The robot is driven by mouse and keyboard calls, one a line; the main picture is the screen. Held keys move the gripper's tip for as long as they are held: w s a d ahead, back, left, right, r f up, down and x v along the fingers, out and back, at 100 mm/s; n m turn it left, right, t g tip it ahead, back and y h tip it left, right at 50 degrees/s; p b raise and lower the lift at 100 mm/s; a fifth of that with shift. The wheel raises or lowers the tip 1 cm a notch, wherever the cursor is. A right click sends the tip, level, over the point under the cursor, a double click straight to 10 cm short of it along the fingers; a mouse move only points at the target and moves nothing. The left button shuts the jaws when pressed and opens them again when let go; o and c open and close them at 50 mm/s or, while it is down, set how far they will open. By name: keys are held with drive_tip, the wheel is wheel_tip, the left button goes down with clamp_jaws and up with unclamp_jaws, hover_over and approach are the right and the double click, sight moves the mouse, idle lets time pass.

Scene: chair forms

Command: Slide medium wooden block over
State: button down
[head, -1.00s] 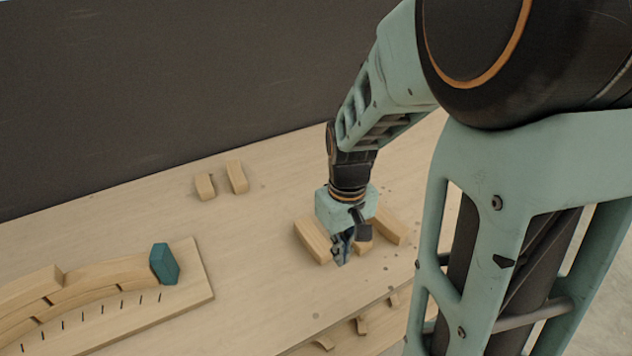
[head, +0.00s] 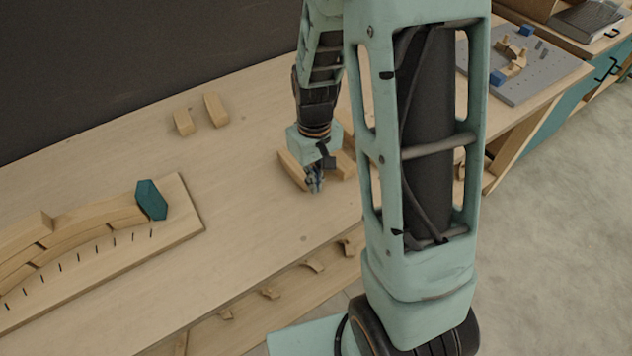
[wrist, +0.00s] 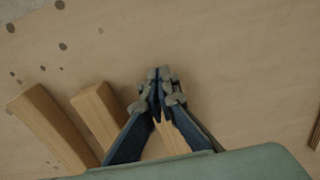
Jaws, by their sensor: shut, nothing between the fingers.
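Three light wooden blocks lie close together around my gripper, which is down low at the table. In the head view, one block (head: 291,171) lies just left of my gripper (head: 316,188) and another (head: 345,166) lies to its right, partly hidden by my arm. In the wrist view, a longer block (wrist: 50,128) lies at left and a shorter one (wrist: 98,112) beside it. A third block (wrist: 173,138) shows partly between and behind the fingers. My gripper (wrist: 160,78) is shut, with fingertips together and nothing held. I cannot tell whether it touches a block.
Two small blocks (head: 183,122) (head: 216,109) lie farther back on the table. A curved stack of wooden pieces (head: 85,235) with a teal block (head: 151,200) stands on a board at left. Small curved pieces (head: 313,266) line a lower ledge. The table between is clear.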

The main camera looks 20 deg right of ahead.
drive_tip(key=w+a, duration=0.3)
drive_tip(key=w, duration=0.7)
drive_tip(key=w+a+p, duration=0.1)
drive_tip(key=w+a, duration=0.3)
drive_tip(key=w, duration=0.7)
drive_tip(key=w+a+p, duration=0.1)
drive_tip(key=w+a, duration=0.2)
drive_tip(key=w, duration=0.7)
drive_tip(key=shift+w+a, duration=0.15)
drive_tip(key=shift+w, duration=0.25)
drive_tip(key=shift+s, duration=0.1)
drive_tip(key=shift+s+d, duration=0.25)
drive_tip(key=shift+s, duration=0.35)
drive_tip(key=shift+s+d+b, duration=0.15)
drive_tip(key=shift+s+b, duration=0.05)
drive_tip(key=shift+s, duration=0.3)
drive_tip(key=shift+s+d+b, duration=0.15)
drive_tip(key=shift+s+b, duration=0.05)
drive_tip(key=shift+s, duration=0.3)
drive_tip(key=shift+s+d+r, duration=0.1)
drive_tip(key=shift+s+r, duration=0.05)
drive_tip(key=shift+r, duration=0.35)
drive_tip(key=shift+s+r, duration=0.15)
drive_tip(key=shift+r, duration=0.3)
wheel_tip(320, 180, up, 8)
drive_tip(key=shift+b, duration=0.35)
drive_tip(key=shift+w+r, duration=0.1)
drive_tip(key=c, duration=2.7)
unclamp_jaws()
